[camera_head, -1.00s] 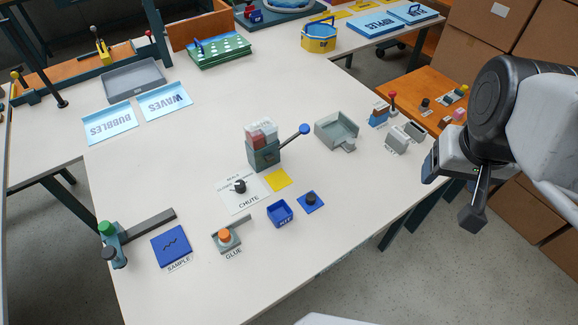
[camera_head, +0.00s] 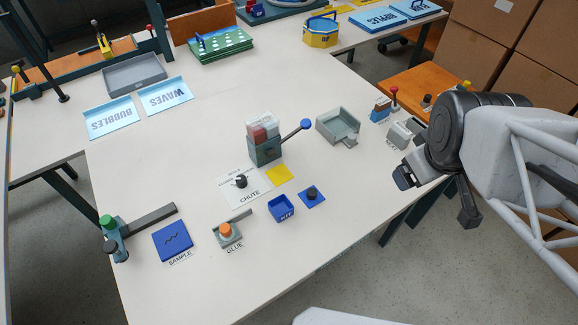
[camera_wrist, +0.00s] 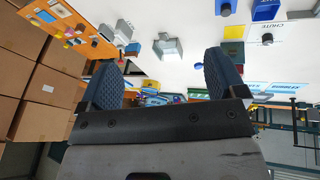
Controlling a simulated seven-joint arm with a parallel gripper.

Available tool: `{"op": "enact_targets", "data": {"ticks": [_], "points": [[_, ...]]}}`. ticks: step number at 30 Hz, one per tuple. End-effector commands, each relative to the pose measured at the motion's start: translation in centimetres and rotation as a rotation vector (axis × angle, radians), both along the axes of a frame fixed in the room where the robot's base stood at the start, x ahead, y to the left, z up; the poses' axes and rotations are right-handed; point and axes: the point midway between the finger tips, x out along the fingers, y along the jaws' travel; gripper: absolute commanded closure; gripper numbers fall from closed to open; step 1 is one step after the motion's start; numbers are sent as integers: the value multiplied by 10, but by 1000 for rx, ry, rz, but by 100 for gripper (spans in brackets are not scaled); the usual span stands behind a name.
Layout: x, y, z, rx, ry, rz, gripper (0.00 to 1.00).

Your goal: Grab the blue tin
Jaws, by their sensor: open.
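The blue tin (camera_head: 281,208) is a small open-topped blue box with white lettering on its front. It stands on the white table between the glue station and a blue pad with a dark knob. It also shows at the top right edge of the wrist view (camera_wrist: 265,11), partly cut off. My gripper (camera_head: 403,177) is open and empty near the table's right edge, well to the right of the tin. Its two dark ribbed fingers (camera_wrist: 163,77) stand apart in the wrist view with nothing between them.
A dispenser (camera_head: 264,143) with a lever stands behind the tin, with a yellow square (camera_head: 279,175) in front of it. A grey tray (camera_head: 339,126) and grey blocks (camera_head: 399,134) lie nearer my gripper. The glue station (camera_head: 227,233) is left of the tin. The table's front right is clear.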

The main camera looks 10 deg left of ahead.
Motion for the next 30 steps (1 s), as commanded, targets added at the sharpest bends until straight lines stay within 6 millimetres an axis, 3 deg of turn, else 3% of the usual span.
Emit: {"op": "enact_targets", "data": {"ticks": [15,30], "points": [[36,60,-78,-376,-263,870,11],[40,131,-155,-857,-579,1622,11]]}}
